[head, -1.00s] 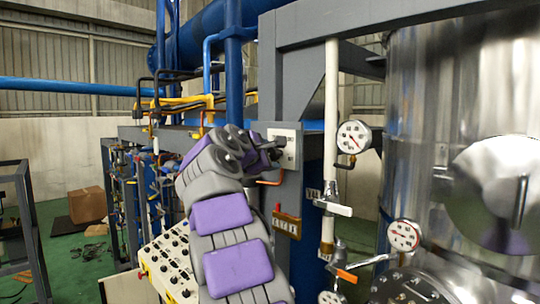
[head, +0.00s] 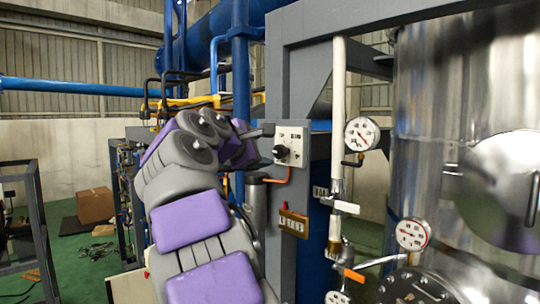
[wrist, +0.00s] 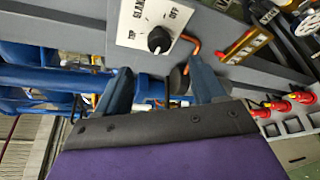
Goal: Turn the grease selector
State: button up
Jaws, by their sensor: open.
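The grease selector is a black knob (head: 281,152) on a white plate (head: 294,137) fixed to a grey upright post. In the wrist view the knob (wrist: 158,40) sits below the lettering TOP, GLAND and OFF on the tilted plate (wrist: 180,14). My gripper (head: 266,131) is just left of the plate in the head view. In the wrist view its two dark blue fingers (wrist: 161,82) are spread apart and empty. The knob lies beyond the fingertips, between their lines, and is not touched.
A copper-coloured pipe (head: 276,181) runs just under the plate. A small labelled box (head: 293,224) is lower on the post. A white pipe with a gauge (head: 362,134) and a large steel vessel (head: 460,100) stand to the right. Blue pipes (head: 240,80) rise behind my arm.

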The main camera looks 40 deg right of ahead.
jog(key=v, duration=0.8)
jog(key=shift+w+a, duration=0.2)
jog(key=shift+s+d+f+b, duration=0.1)
jog(key=shift+d+f+b, duration=0.05)
jog(key=shift+b, duration=0.15)
jog(key=s+a+f+m+g+y+b, duration=0.1)
jog(key=s+f+m+y+b, duration=0.2)
jog(key=f, duration=1)
jog(key=s+a+f+g+y+b, duration=0.15)
jog(key=s+f+b, duration=0.35)
jog(key=f, duration=0.8)
jog(key=s+a+f+m+g+y+b, duration=0.1)
jog(key=s+f+m+y+b, duration=0.3)
jog(key=f, duration=0.9)
jog(key=s+a+f+m+g+y+b, duration=0.1)
jog(key=s+a+f+y+b, duration=0.1)
jog(key=s+a+f+b, duration=0.2)
jog(key=s+a+f+m+g+y+b, duration=0.1)
jog(key=s+a+f+b, duration=0.4)
jog(key=s+f, duration=0.6)
jog(key=s+a+f+m+g+y+b, duration=0.1)
jog(key=s+a+f, duration=0.6)
jog(key=f, duration=1.3)
jog(key=g+y+b, duration=0.1)
jog(key=y+b, duration=0.1)
jog(key=b, duration=0.1)
jog(key=shift+s+a+f+m+g, duration=0.3)
jog(key=shift+s+f+g, duration=0.05)
jog(key=shift+f, duration=0.05)
